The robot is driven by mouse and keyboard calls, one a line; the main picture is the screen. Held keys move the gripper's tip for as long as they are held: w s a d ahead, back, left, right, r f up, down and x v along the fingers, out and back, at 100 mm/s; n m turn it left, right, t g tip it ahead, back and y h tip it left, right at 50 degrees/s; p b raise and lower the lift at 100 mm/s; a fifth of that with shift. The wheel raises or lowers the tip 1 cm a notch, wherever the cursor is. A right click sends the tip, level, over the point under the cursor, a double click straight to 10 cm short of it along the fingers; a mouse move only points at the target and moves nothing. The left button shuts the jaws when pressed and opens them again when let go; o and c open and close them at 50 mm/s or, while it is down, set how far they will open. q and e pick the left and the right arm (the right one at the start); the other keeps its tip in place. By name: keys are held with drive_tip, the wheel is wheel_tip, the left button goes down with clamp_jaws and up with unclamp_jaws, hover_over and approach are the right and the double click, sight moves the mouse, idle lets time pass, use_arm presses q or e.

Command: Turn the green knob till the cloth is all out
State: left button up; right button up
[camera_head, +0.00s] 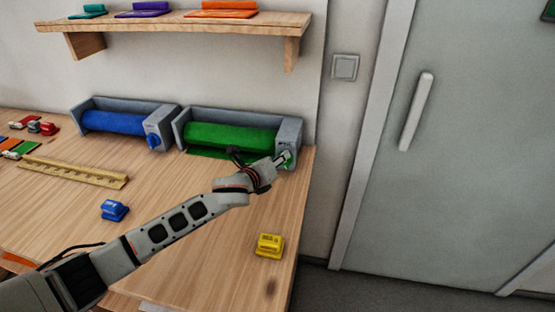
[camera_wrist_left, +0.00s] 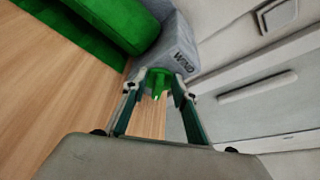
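The green cloth roll (camera_head: 230,137) sits in a grey holder (camera_head: 291,130) at the back right of the table. A short strip of green cloth (camera_head: 205,153) lies in front of it; the cloth (camera_wrist_left: 45,35) also shows flat on the wood in the left wrist view. The green knob (camera_wrist_left: 158,82) is on the holder's right end. My left gripper (camera_head: 284,158) is at the knob, with one finger on each side of it in the left wrist view. Whether the fingers press on the knob is not clear. My right gripper is not in view.
A blue roll (camera_head: 113,123) in a like holder stands to the left. A wooden ruler (camera_head: 75,171), a blue block-like object (camera_head: 114,210) and a yellow one (camera_head: 269,245) lie on the table. A shelf (camera_head: 180,22) hangs above; a grey door (camera_head: 460,150) is right.

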use_arm(q)
drive_tip(key=v, duration=1.2)
idle(0.4)
